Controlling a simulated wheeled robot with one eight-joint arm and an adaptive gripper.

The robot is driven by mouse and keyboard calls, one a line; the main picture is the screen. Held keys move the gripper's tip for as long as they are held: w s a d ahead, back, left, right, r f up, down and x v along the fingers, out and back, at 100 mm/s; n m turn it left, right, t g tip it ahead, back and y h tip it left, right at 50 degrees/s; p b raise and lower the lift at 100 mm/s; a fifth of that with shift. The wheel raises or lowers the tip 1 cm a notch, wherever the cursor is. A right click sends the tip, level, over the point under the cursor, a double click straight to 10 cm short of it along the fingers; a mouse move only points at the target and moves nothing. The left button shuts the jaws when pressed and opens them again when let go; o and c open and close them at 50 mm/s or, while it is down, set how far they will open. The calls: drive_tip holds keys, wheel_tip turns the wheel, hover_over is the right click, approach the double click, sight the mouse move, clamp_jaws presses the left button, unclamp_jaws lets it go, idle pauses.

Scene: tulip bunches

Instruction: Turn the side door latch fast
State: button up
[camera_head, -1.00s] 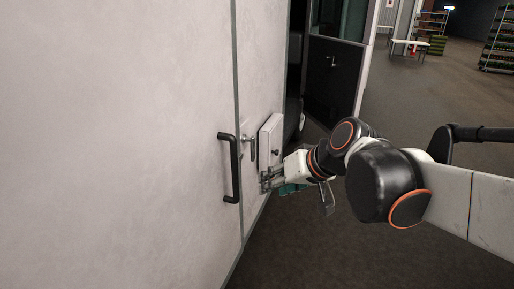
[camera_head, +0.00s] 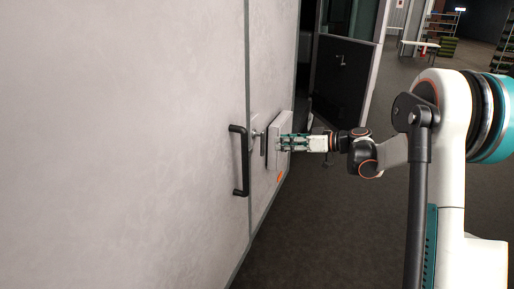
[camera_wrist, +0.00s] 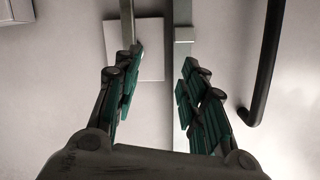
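The side door latch is a grey metal lever beside the door seam. It shows in the head view (camera_head: 263,144), just right of the black pull handle (camera_head: 245,162), and hangs roughly upright. In the wrist view, a metal bar (camera_wrist: 127,20), seemingly this lever, runs over a pale square plate (camera_wrist: 152,62) and passes behind the left finger's tip. My gripper (camera_head: 283,142) is in front of the wall, right of the latch. In the wrist view my gripper (camera_wrist: 158,85) has its fingers apart, with nothing held between them. I cannot tell whether a finger touches the lever.
A pale box (camera_head: 283,128) with an orange mark on its lower part sits right of the latch, close to my gripper. The black pull handle also shows in the wrist view (camera_wrist: 264,70). Floor is clear below; a dark door (camera_head: 343,85) stands behind.

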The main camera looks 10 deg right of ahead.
sight(264, 145)
drive_tip(key=w+d+f+n+y, duration=0.3)
drive_tip(key=d+f+n, duration=0.1)
drive_tip(key=d+f, duration=0.15)
drive_tip(key=shift+t, duration=0.4)
drive_tip(key=b+x, duration=0.1)
drive_tip(key=x, duration=0.3)
drive_tip(key=b+x, duration=0.1)
drive_tip(key=x, duration=0.3)
drive_tip(key=f+b+x, duration=0.1)
drive_tip(key=x, duration=0.3)
drive_tip(key=shift+f, duration=0.1)
drive_tip(key=shift+b+x, duration=0.45)
drive_tip(key=shift+x, duration=0.4)
drive_tip(key=shift+m, duration=0.3)
clamp_jaws()
